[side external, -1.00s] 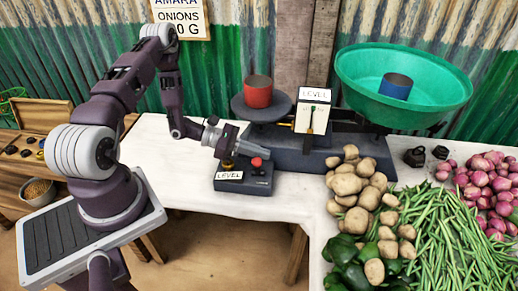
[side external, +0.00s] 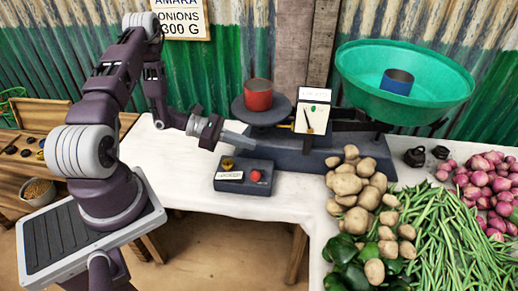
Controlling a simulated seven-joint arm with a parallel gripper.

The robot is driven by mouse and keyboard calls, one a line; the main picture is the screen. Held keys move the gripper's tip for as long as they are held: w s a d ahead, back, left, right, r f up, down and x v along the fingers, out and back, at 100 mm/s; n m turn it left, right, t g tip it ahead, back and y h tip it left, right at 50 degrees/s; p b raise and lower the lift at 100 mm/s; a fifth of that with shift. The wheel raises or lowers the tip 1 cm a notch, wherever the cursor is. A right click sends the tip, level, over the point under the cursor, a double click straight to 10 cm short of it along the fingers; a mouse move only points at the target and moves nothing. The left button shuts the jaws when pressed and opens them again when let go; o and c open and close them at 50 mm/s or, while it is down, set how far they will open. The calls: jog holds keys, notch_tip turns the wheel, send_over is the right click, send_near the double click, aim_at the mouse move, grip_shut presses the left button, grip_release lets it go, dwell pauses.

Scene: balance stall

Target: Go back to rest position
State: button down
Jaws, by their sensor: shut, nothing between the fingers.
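My gripper (side external: 243,139) is shut and empty. It hangs above the rear edge of the dark button box (side external: 238,186), left of the scale base, apart from the box's buttons. The box carries a yellow button (side external: 228,163), a red button (side external: 255,176) and a small white label (side external: 229,176) whose text is hard to read. Whether the fingertips touch the scale cannot be told.
The balance scale (side external: 300,160) stands close to the right, with a red cup (side external: 258,97) on its dark plate and a blue cup (side external: 397,81) in its green bowl (side external: 352,72). Potatoes (side external: 347,184), beans (side external: 450,235) and onions (side external: 482,182) fill the right. The table's left front is clear.

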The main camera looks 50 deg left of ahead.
jog(key=shift+s+a+r, duration=0.2)
jog(key=shift+a, duration=0.1)
jog(key=s+d+r+m+g, duration=0.3)
jog(key=d+r+m+g, duration=0.2)
jog(key=d+r+m, duration=0.3)
jog(key=s+d+r+m+g, duration=0.2)
jog(key=d+r+m+g, duration=0.3)
jog(key=r, duration=0.6)
jog(key=s+r+m+t+y, duration=0.2)
jog(key=s+r+m+y, duration=0.2)
jog(key=s+m, duration=0.3)
jog(key=s+d+r+m+t+y, duration=0.1)
jog(key=s+r+m+t+y, duration=0.2)
jog(key=s, duration=0.6)
jog(key=r+m+y, duration=0.2)
jog(key=m+y, duration=0.1)
jog(key=m, duration=0.1)
jog(key=shift+s+d, duration=0.25)
jog(key=shift+d, duration=0.05)
